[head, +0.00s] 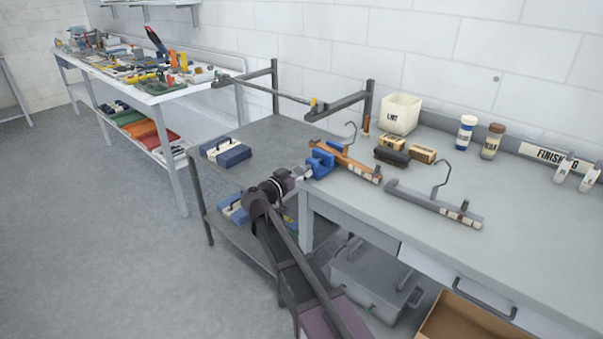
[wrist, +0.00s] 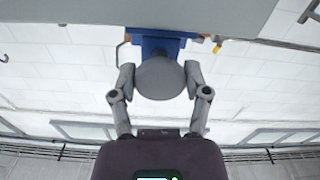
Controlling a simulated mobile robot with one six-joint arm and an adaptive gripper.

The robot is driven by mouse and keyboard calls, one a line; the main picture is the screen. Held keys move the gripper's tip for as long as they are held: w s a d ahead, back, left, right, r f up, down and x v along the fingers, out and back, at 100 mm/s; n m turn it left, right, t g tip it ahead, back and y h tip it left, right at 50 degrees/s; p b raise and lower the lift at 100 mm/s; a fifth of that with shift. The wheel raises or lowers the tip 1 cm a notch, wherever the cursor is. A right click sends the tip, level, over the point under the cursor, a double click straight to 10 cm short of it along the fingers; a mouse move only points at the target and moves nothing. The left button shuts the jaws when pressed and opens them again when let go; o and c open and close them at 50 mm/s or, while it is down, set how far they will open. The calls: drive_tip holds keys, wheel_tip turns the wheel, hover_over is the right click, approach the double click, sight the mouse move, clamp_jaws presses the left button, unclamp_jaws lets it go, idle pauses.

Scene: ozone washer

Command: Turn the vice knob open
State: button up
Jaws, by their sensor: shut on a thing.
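The blue vice (head: 321,162) is mounted at the left front edge of the workbench in the head view. In the head view my gripper (head: 300,174) reaches the vice from the front left, and the knob is mostly hidden there.
A dark hanger (head: 435,206) lies on the workbench (head: 520,235). A white bin (head: 401,112), bottles (head: 466,132) and brushes (head: 391,152) stand behind. A lower grey table (head: 262,137) with a blue box (head: 226,153) is left of the vice. Open floor (head: 90,240) lies further left.

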drive_tip(key=n, duration=0.4)
drive_tip(key=shift+d, duration=0.1)
drive_tip(key=n, duration=0.3)
drive_tip(key=shift+n, duration=0.4)
drive_tip(key=n, duration=0.7)
drive_tip(key=shift+r, duration=0.1)
drive_tip(key=o, duration=1.1)
drive_tip(key=shift+o, duration=0.2)
drive_tip(key=shift+m, duration=0.4)
